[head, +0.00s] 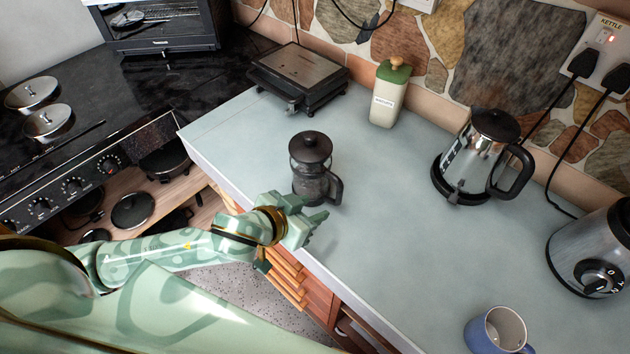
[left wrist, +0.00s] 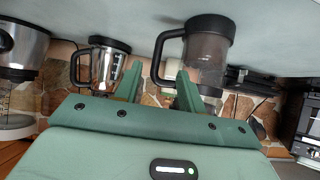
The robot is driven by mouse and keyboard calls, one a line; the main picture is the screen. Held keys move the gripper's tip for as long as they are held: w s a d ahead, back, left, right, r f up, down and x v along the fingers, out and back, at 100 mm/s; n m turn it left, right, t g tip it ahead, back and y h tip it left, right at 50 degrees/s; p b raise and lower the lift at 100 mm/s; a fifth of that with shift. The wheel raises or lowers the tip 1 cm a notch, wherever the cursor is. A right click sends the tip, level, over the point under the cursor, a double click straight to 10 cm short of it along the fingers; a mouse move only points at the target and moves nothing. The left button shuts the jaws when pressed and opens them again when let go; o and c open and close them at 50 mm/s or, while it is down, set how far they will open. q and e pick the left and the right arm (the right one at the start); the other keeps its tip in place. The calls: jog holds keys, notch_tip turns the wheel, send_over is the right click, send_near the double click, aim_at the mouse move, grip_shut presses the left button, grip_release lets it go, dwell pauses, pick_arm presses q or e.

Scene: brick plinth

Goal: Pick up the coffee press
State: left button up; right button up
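The coffee press (head: 311,168) stands upright on the pale counter near its front edge, with a black lid, dark see-through body and black handle on its right. In the left wrist view, which is upside down, the coffee press (left wrist: 208,52) shows right of centre, behind and beside the right-hand finger. My left gripper (head: 316,222) is just in front of the press, low by the counter edge. My right gripper is not in view.
The counter (head: 400,225) is clear around the press. A sandwich grill (head: 298,75) and green-lidded biscuit jar (head: 388,95) stand behind. A kettle (head: 483,155), a steel appliance (head: 595,250) and a blue mug (head: 497,332) stand to the right. A stove (head: 85,170) is left.

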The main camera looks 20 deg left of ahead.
aim_at(337, 200)
pick_arm(q)
jog(key=b+x, duration=0.1)
jog(key=x, duration=0.5)
jog(key=shift+w+d+f, duration=0.1)
jog(key=shift+w+f, duration=0.1)
jog(key=shift+w, duration=0.1)
jog(key=b+x, duration=0.1)
jog(key=x, duration=0.4)
jog(key=shift+d+r, duration=0.1)
jog(key=shift+s+r, duration=0.1)
jog(key=shift+c, duration=0.7)
grip_shut()
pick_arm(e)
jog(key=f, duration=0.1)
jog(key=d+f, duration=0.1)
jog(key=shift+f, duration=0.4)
pick_arm(q)
jog(key=shift+s, duration=0.1)
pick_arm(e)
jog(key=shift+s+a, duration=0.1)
